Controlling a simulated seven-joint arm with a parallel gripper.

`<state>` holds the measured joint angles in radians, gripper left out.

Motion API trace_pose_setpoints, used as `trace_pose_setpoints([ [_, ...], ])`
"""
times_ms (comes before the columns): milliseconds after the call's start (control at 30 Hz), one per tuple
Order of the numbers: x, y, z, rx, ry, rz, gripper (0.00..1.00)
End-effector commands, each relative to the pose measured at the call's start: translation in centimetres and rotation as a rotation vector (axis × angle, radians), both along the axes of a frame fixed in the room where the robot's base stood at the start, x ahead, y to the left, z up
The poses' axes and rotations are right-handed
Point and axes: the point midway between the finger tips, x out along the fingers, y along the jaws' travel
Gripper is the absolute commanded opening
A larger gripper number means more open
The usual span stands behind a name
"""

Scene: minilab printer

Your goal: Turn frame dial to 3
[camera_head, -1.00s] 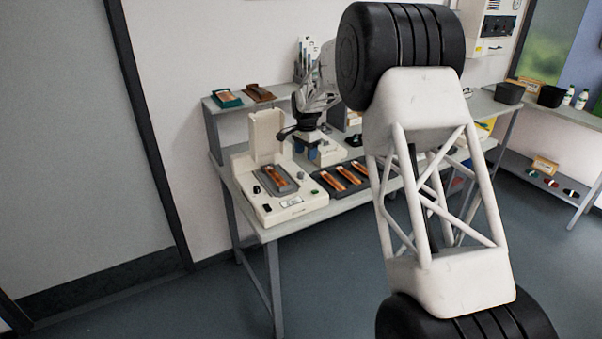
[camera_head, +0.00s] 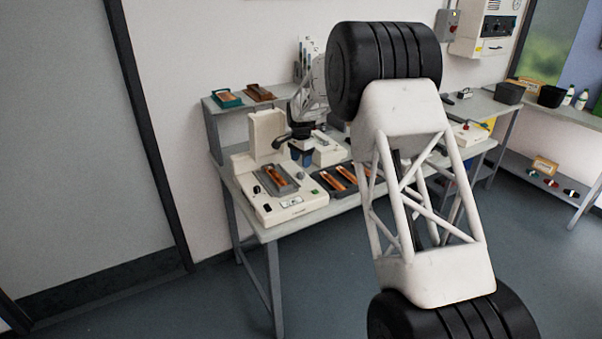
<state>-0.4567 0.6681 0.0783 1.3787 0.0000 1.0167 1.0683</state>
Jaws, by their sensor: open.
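The cream printer (camera_head: 290,213) stands on the near end of the grey bench with its lid (camera_head: 266,135) raised. A grey holder with an orange-brown film strip (camera_head: 277,179) lies on its top. A small dark knob (camera_head: 257,189) sits at its left side, and a grey knob (camera_head: 300,175) sits right of the holder. I cannot tell which is the frame dial, and no numbers are readable. My gripper (camera_head: 302,157), with blue fingertips, is open above the back right of the printer, beside the lid. It appears empty and apart from both knobs.
A dark tray with orange strips (camera_head: 338,180) lies right of the printer. A second cream device (camera_head: 328,150) stands behind. My large arm link covers the bench's right part.

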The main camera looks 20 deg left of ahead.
Motion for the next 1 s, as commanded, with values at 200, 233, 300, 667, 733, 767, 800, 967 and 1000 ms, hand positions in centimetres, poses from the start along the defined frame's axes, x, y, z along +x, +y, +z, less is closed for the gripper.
trace_pose_setpoints([
  [200,0.0,0.0,-2.8,0.000,0.001,0.000,0.57],
  [233,0.0,0.0,-3.1,-0.001,0.002,0.000,0.57],
  [300,0.0,0.0,-3.9,-0.001,0.001,0.000,0.57],
  [667,0.0,0.0,-6.0,0.000,0.000,0.000,0.57],
  [733,0.0,0.0,-6.0,0.000,0.000,0.000,0.57],
  [767,0.0,0.0,-6.0,0.000,0.000,0.000,0.57],
  [800,0.0,0.0,-6.0,0.000,0.000,0.000,0.57],
  [967,0.0,0.0,-6.0,0.000,0.000,0.000,0.49],
  [1000,0.0,0.0,-6.0,0.000,0.000,0.000,0.43],
])
